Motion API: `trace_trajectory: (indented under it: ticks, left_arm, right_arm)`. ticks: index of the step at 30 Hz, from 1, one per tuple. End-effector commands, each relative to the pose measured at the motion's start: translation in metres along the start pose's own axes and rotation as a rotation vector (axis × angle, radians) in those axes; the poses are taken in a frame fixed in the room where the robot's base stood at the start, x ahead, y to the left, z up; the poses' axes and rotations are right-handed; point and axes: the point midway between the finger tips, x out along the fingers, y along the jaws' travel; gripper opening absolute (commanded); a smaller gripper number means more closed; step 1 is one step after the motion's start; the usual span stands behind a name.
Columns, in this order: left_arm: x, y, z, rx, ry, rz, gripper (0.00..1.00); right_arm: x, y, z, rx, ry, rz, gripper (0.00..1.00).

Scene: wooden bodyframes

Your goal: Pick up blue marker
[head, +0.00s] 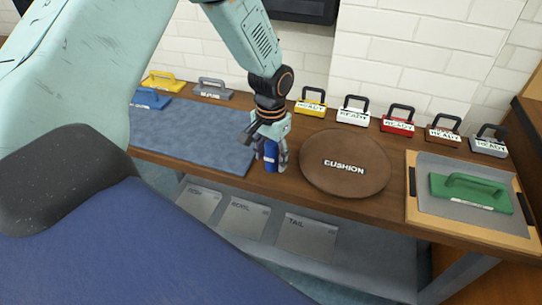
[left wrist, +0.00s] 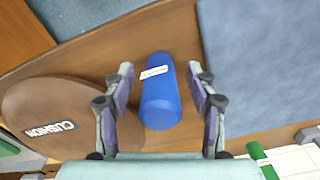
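The blue marker (left wrist: 160,92) is a thick blue cylinder with a small white label, on the brown wooden bench between the blue mat and the round cushion. My left gripper (left wrist: 160,70) is open, with one finger on each side of the marker and a visible gap on both sides. In the head view my left gripper (head: 270,154) reaches down over the marker (head: 271,158), hiding its upper part. My right gripper is in neither view.
The brown round cushion (head: 345,177) lies to the right, the blue mat (head: 195,130) to the left. Several READY-labelled blocks, including a white one (head: 353,112), line the back by the brick wall. A green-handled float (head: 470,192) lies on a framed board at right.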

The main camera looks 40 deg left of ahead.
Motion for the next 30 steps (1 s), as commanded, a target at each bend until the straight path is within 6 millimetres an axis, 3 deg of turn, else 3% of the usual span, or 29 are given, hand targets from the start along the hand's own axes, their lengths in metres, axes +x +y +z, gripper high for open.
trace_trajectory:
  ticks: [19, 26, 30]
  left_arm:
    - [0.000, 0.000, 0.000, 0.000, 0.000, 0.000, 0.01]
    - [-0.001, 0.000, 0.000, 0.000, 0.000, 0.000, 0.00]
    - [-0.011, 0.000, -0.001, 0.000, 0.003, 0.000, 0.00]
  right_arm:
    - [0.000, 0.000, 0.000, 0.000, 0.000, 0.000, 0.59]
    - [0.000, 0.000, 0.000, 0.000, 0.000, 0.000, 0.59]
    - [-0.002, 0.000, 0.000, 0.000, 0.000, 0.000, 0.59]
